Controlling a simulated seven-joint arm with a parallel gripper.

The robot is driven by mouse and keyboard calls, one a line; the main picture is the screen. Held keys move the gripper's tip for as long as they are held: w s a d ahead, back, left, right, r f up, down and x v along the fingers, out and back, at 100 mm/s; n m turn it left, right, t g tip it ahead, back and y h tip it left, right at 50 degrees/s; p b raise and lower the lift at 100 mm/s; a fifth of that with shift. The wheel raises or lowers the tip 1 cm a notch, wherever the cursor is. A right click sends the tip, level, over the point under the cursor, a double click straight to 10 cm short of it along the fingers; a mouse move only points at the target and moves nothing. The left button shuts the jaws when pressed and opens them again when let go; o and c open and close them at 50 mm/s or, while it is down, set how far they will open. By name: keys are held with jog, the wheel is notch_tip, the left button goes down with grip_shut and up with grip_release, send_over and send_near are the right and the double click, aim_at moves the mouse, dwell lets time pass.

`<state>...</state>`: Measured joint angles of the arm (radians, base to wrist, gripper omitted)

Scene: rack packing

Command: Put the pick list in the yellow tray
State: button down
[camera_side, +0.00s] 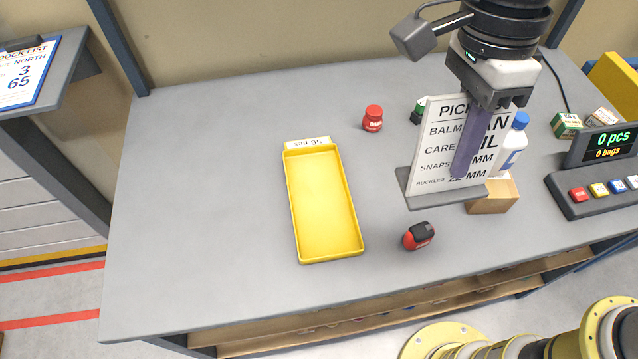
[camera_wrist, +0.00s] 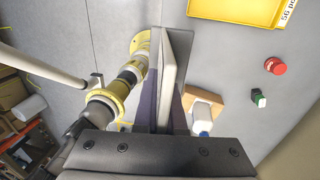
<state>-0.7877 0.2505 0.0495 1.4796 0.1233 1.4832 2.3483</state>
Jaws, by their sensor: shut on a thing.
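The pick list (camera_side: 437,150) is a white printed card on a grey stand with a flat foot, right of the middle of the table in the side view. My gripper (camera_side: 466,160) points down over its right part, and its fingers are shut on the board. In the wrist view the board (camera_wrist: 172,75) shows edge-on between the dark fingers (camera_wrist: 168,110). I cannot tell whether its foot touches the table. The yellow tray (camera_side: 325,205) lies left of it, empty, with a white label at its far end. The tray also shows at the top of the wrist view (camera_wrist: 225,12).
A red jar (camera_side: 373,118) and a small green item (camera_side: 416,113) stand behind. A red-black item (camera_side: 418,237) lies between tray and stand, nearer the front. A blue-capped bottle (camera_side: 510,150), a cardboard box (camera_side: 495,197) and a counter console (camera_side: 600,185) are right. Table left of the tray is clear.

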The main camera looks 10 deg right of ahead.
jog(key=shift+s+a, duration=0.65)
jog(key=shift+s, duration=0.1)
notch_tip(320, 180, down, 11)
send_over(326, 224)
jog(key=s, duration=0.2)
notch_tip(326, 224, down, 10)
jog(key=shift+a+f, duration=0.1)
jog(key=shift+f, duration=1.35)
jog(key=shift+f, duration=0.15)
jog(key=c, duration=1)
grip_release()
jog(key=shift+s, duration=0.1)
